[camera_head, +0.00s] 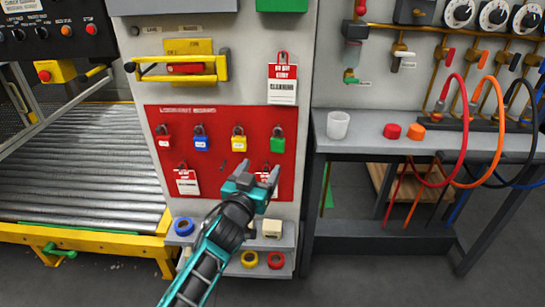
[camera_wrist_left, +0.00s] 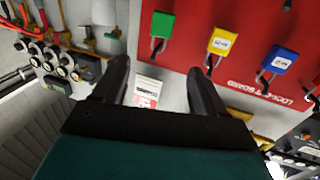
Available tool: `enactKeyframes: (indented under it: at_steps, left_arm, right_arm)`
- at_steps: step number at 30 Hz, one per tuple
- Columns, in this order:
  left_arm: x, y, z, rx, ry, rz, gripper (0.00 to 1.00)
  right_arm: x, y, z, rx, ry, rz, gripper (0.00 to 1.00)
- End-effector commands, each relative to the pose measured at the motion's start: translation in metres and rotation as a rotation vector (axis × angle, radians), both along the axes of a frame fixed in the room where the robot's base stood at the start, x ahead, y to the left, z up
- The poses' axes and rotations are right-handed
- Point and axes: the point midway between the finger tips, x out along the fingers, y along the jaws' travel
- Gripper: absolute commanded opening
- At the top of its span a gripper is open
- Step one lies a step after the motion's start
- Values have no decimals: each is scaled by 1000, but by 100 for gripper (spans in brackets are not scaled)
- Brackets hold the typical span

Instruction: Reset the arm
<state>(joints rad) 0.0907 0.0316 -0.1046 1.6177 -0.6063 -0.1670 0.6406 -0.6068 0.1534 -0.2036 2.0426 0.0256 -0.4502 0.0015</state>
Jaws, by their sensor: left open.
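My left arm (camera_head: 205,262) reaches up from the bottom of the head view. My left gripper (camera_head: 257,171) is in front of the lower part of the red lockout board (camera_head: 222,158). Its two fingers are apart, and I see nothing gripped between them. In the left wrist view the open fingers (camera_wrist_left: 158,82) frame a white and red tag (camera_wrist_left: 147,88) beyond them; I cannot tell how far off it is. The gripper partly hides a tag on the board in the head view. My right gripper is in neither view.
Red (camera_head: 165,140), blue (camera_head: 201,142), yellow (camera_head: 238,142) and green (camera_head: 277,143) padlocks hang above the gripper. A small shelf (camera_head: 212,268) with tape rolls is below. A roller conveyor (camera_head: 75,165) is left. A grey bench (camera_head: 420,147) with a white cup (camera_head: 338,125) and hoses is right.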

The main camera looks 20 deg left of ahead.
Motion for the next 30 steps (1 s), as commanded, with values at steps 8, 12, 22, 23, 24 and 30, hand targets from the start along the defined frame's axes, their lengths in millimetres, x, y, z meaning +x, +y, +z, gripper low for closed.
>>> enactKeyframes:
  at_steps: [8,12,22,23,24,30]
  left_arm:
    - [-33,0,-24,17,89,-9,72]
    - [-97,-2,-60,46,247,-40,72]
    - [-242,-20,-103,84,556,-167,72]
    - [-249,-21,-104,85,569,-176,72]
    - [-256,-22,-105,86,582,-184,72]
    - [-266,-25,-108,87,602,-197,72]
  right_arm:
    - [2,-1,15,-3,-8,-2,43]
    - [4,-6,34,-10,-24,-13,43]
    - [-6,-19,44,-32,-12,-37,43]
    - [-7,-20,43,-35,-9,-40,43]
    - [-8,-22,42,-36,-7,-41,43]
    - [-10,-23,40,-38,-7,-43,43]
